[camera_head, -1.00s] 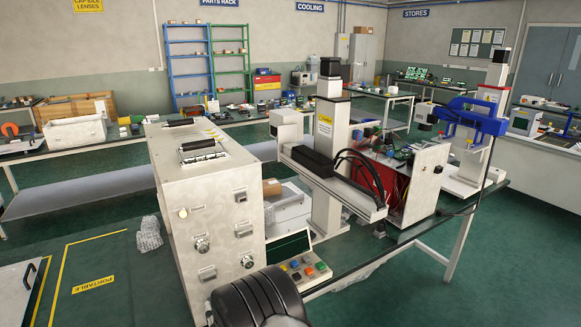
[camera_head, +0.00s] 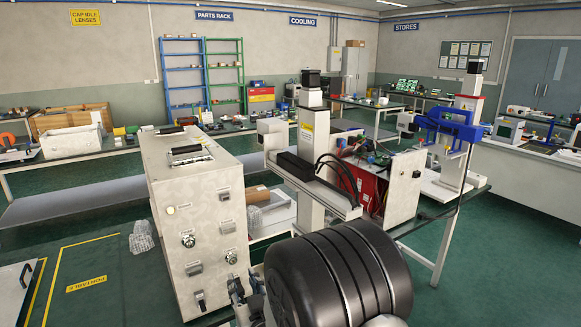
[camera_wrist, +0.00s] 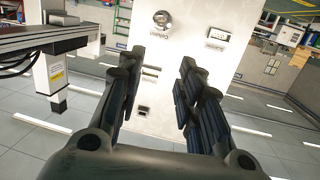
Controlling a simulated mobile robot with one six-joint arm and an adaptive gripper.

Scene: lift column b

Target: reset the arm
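My gripper (camera_wrist: 161,57) is in the wrist view with its two dark fingers spread apart. The gap between them is empty. Behind the gap is the pale front panel of a cabinet with a round knob (camera_wrist: 162,18); the distance to it is hard to tell. In the head view my black arm link covers the bottom middle. Part of my gripper (camera_head: 243,303) shows to its left, low before the cabinet (camera_head: 212,232).
A lift column (camera_head: 312,150) with a horizontal rail stands right of the cabinet. A red unit with cables (camera_head: 372,190) and a blue-armed column (camera_head: 452,135) stand farther right. Benches (camera_head: 75,165) line the back.

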